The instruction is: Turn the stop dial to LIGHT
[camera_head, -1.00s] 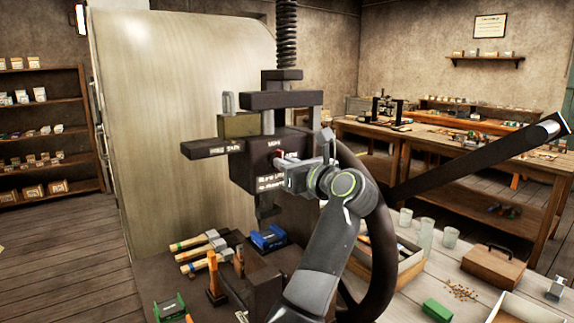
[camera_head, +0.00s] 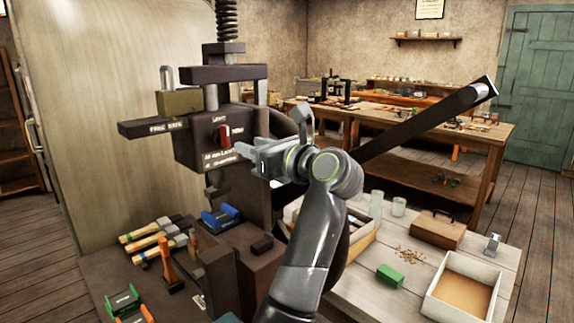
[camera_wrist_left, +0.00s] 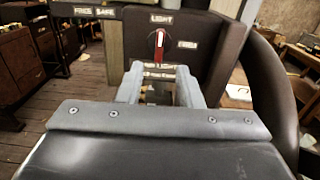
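The stop dial (camera_head: 224,134) is a red knob on the dark front face of the press (camera_head: 196,149). In the left wrist view the dial (camera_wrist_left: 159,42) stands upright, its red and white bar in line with the LIGHT label (camera_wrist_left: 161,19) above it. The FIRM label (camera_wrist_left: 187,44) is to its right. My left gripper (camera_head: 246,150) is just in front of the dial, to its lower right in the head view. In the wrist view its two fingers (camera_wrist_left: 160,80) are apart with a gap between them, short of the dial. My right gripper is not in view.
A large dark handwheel (camera_wrist_left: 272,80) is close on the right of my left gripper. A bar marked FREE SAFE (camera_head: 152,128) juts left from the press. Hammers (camera_head: 157,239) and a blue block (camera_head: 221,218) lie on the press bench. An open tray (camera_head: 463,287) stands at right.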

